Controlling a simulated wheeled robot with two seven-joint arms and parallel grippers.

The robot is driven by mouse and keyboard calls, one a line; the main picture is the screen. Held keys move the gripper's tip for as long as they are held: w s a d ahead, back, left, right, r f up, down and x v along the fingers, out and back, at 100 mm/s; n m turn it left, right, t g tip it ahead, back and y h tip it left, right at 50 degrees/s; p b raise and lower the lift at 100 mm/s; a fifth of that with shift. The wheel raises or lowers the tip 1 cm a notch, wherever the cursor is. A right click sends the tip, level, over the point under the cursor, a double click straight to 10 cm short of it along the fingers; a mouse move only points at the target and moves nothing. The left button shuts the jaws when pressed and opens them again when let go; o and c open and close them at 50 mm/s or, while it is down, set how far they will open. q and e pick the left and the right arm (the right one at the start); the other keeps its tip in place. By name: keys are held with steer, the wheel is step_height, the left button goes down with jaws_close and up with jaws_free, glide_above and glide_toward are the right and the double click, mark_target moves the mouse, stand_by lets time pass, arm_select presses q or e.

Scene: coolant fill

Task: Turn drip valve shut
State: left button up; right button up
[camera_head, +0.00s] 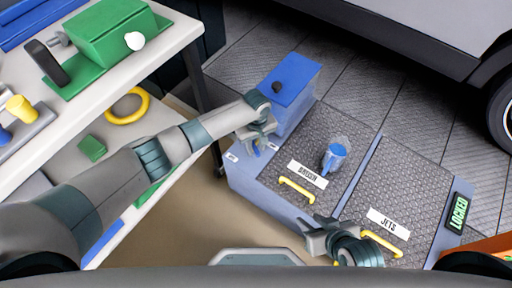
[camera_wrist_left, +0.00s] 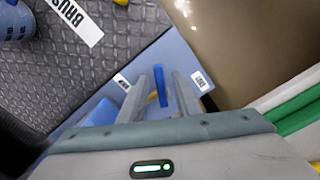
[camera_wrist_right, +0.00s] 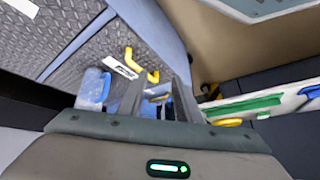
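The drip valve's blue handle (camera_wrist_left: 160,86) shows in the left wrist view between two white labels, on the blue-grey front of the machine housing. In the head view the handle (camera_head: 257,149) is partly hidden by my left gripper (camera_head: 261,143). My left gripper (camera_wrist_left: 162,92) is open, with its two fingers on either side of the handle and gaps visible; I cannot tell whether either touches it. My right gripper (camera_head: 318,226) is over the front edge of the housing. In the right wrist view the right gripper (camera_wrist_right: 158,95) is open and empty.
Yellow handles sit on the BRUSH (camera_head: 297,190) and JETS (camera_head: 382,243) lids. A green LOCKED sign (camera_head: 458,213) is at right. A cluttered shelf (camera_head: 120,100) stands at left. Brown floor is clear between.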

arm_select(q)
steer(key=shift+f, duration=0.1)
steer(key=shift+c, duration=0.5)
jaws_close()
